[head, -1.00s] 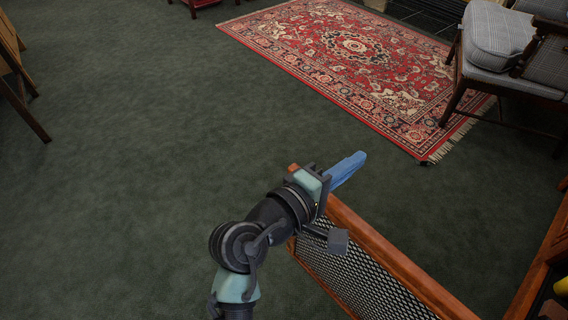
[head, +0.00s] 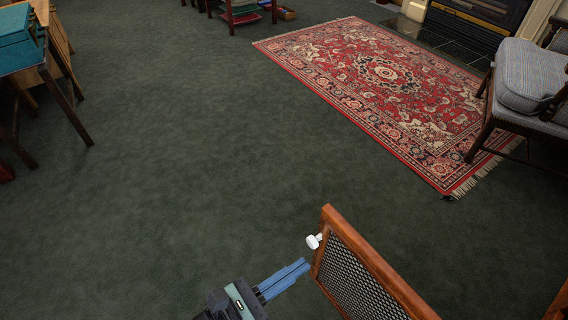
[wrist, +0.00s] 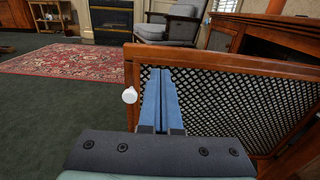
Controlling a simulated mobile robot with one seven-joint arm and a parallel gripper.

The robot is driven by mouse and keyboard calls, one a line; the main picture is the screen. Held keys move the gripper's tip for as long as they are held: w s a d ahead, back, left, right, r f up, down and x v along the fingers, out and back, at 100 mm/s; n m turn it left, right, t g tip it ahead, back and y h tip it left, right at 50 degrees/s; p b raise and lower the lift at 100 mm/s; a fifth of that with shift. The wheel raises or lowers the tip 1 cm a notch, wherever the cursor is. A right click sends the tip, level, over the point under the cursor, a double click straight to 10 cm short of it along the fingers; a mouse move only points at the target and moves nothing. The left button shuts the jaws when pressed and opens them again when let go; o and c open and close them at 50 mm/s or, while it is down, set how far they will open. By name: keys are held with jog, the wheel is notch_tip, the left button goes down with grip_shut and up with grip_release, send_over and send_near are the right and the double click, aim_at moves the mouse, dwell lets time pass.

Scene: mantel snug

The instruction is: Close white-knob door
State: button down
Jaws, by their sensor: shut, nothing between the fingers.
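The white-knob door (head: 378,262) stands open at the lower right of the head view, a wooden frame with a dark lattice panel. Its white knob (head: 314,241) sits near the free upper edge, on the side facing my gripper. My gripper (head: 303,265) has blue fingers that are shut and empty. The fingertips are close to the door's free edge, just below the knob; whether they touch cannot be told. In the wrist view the door (wrist: 235,98) fills the right half, the knob (wrist: 129,95) is left of the fingers, and the fingers (wrist: 166,75) point at the lattice.
The wooden cabinet (wrist: 285,45) with another lattice door (wrist: 222,38) is at the right of the wrist view. A patterned red rug (head: 390,90) and a grey cushioned chair (head: 530,90) lie beyond. A table (head: 40,65) stands at far left. Green carpet between is clear.

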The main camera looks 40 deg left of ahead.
aim_at(345, 235)
jog(key=b+x, duration=0.2)
jog(key=x, duration=0.7)
jog(key=shift+w, duration=0.1)
